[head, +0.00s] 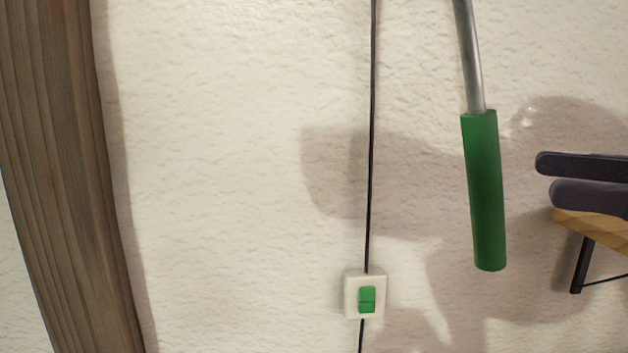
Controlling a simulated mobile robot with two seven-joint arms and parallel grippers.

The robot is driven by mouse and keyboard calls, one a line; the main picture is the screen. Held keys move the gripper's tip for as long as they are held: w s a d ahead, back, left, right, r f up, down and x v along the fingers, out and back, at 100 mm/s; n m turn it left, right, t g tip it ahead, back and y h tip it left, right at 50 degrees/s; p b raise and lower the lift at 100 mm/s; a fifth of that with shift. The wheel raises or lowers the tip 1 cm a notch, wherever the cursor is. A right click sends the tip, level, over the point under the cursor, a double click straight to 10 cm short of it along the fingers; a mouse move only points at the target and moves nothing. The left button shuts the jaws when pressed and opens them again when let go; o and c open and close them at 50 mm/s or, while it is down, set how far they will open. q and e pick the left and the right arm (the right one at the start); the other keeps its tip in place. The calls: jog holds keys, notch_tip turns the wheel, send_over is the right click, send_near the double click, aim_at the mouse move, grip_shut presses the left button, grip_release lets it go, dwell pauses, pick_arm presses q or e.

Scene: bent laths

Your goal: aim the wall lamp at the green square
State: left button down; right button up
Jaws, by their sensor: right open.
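A grey metal rod (470,55) comes down from the top edge and ends in a green grip (484,190), tilted slightly and hanging in front of the wall. I cannot tell whether it belongs to the wall lamp; no lamp head shows. No green square target shows clearly; the only other green thing is the small rocker (367,300) on a white wall switch (350,296). My left gripper is not in view.
A black cable (371,150) runs down the pale rough wall (220,180) through the switch. A thick wooden post (70,170) stands at the left. Shadows fall on the wall.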

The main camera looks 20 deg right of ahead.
jog(key=p+x, duration=0.4)
jog(key=x, duration=0.1)
jog(key=p+x, duration=0.1)
jog(key=x, duration=0.2)
jog(key=shift+a+r+p, duration=0.2)
jog(key=shift+r+p, duration=0.15)
jog(key=shift+p, duration=0.05)
jog(key=shift+w+a+f, duration=0.3)
jog(key=shift+w+a, duration=0.2)
jog(key=shift+a, duration=0.05)
jog(key=shift+c, duration=0.3)
jog(key=shift+c, duration=0.7)
grip_shut()
